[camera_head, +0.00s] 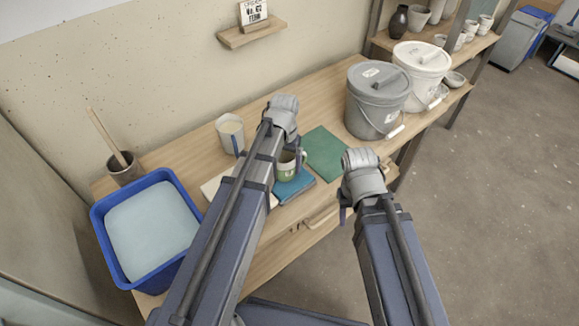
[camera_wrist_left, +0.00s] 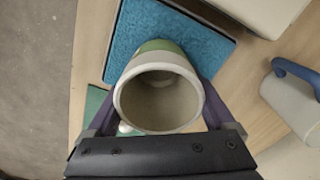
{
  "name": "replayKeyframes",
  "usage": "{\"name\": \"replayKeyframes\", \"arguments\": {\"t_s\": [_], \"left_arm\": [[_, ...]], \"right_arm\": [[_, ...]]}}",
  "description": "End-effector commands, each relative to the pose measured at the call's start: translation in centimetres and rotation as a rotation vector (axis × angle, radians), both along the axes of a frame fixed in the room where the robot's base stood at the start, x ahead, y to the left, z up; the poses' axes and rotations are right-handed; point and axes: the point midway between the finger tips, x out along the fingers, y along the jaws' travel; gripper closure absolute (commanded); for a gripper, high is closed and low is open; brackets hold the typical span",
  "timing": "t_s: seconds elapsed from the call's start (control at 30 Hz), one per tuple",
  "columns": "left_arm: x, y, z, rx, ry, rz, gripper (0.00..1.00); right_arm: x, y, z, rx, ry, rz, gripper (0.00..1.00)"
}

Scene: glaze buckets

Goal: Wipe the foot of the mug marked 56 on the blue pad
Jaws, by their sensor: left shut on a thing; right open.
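The mug (camera_head: 284,171), pale with a green band, is at the blue pad (camera_head: 298,189) near the table's front edge. My left gripper (camera_head: 289,160) is shut on it, with a finger at either side. In the left wrist view the mug (camera_wrist_left: 158,104) shows its open mouth towards the camera, and the textured blue pad (camera_wrist_left: 200,42) lies behind its far end. The foot is hidden, so I cannot tell whether it touches the pad. No number is readable on the mug. My right gripper (camera_head: 346,208) is open and empty, right of the pad.
A green mat (camera_head: 326,152) lies right of the mug. A cup with a blue handle (camera_head: 230,134) stands behind left, and a pale slab (camera_head: 211,188) lies left. A blue tub (camera_head: 104,238) is far left; grey (camera_head: 368,112) and white buckets (camera_head: 423,62) stand at right.

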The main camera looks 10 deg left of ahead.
Motion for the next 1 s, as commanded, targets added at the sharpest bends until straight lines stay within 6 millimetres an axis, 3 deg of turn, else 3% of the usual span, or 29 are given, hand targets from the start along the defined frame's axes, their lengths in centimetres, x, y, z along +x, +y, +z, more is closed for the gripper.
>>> {"name": "replayKeyframes", "arguments": {"t_s": [0.57, 0.8, 1.0], "left_arm": [[2.6, 3.3, 0.2, 0.002, -0.001, 0.001, 0.9], [2.6, 3.3, 0.2, 0.002, -0.001, 0.0, 0.9], [1.7, 2.3, 0.1, 0.002, -0.001, -0.001, 0.9]], "right_arm": [[0.0, 0.0, 0.2, 0.0, 0.0, 0.0, 0.5], [0.0, 0.0, 0.2, 0.0, 0.0, 0.0, 0.5], [0.0, 0.0, 0.1, 0.0, 0.0, 0.0, 0.5]]}}
